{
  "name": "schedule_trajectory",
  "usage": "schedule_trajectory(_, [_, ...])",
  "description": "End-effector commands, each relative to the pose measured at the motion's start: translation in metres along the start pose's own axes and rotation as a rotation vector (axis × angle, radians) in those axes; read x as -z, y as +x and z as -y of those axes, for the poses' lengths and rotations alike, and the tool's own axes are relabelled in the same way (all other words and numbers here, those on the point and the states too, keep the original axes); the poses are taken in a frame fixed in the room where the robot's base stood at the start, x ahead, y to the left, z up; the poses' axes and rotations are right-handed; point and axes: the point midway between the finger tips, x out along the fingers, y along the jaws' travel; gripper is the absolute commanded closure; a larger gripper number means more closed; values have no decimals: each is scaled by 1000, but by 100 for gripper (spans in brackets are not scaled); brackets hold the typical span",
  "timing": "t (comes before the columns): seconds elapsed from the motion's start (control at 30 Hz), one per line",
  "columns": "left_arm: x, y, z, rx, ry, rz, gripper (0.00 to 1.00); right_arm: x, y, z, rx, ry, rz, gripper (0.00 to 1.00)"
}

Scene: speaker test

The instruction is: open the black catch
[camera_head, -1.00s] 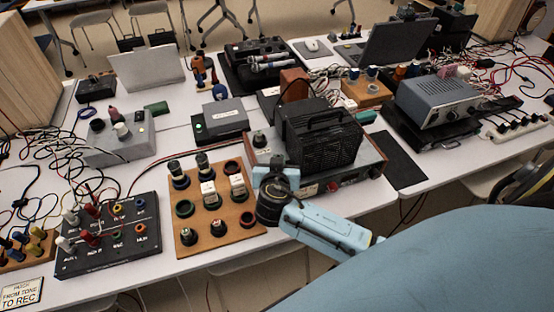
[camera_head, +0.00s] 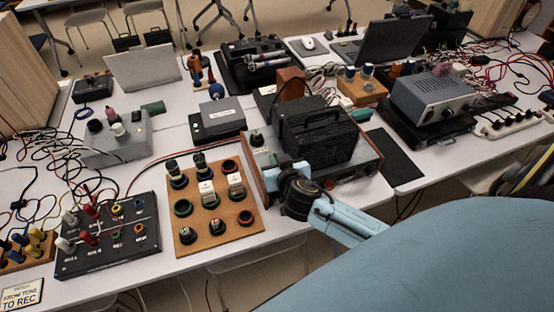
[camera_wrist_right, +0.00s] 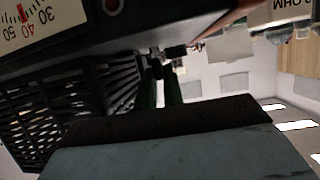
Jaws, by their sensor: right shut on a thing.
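A black grilled box with a top handle (camera_head: 318,133) sits on a grey instrument case with wooden ends (camera_head: 367,157). My right gripper (camera_head: 275,178) is low at the left front corner of this case, and its arm comes in from the right. In the right wrist view its two dark fingers (camera_wrist_right: 160,92) reach up to a small black part (camera_wrist_right: 157,67) under the case edge, which may be the black catch. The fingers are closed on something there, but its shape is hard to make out. The catch cannot be told in the head view. My left gripper is not in view.
A wooden board with several knobs (camera_head: 235,215) stands close to the left of my right gripper. A black panel with plugs (camera_head: 105,235) is further left. A dark mat (camera_head: 397,155) lies right of the case. The table's front edge is close below.

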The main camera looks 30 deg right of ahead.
Motion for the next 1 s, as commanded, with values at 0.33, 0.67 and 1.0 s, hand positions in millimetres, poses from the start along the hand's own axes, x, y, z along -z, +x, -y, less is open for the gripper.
schedule_trajectory(0.33, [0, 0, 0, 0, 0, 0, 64, -2, 0, 0, -2, 0, 3, 69])
schedule_trajectory(0.67, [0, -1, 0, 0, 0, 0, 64, -2, -5, 0, -1, 1, 3, 69])
schedule_trajectory(1.0, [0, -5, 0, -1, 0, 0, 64, -2, -67, 0, -1, 4, 6, 69])
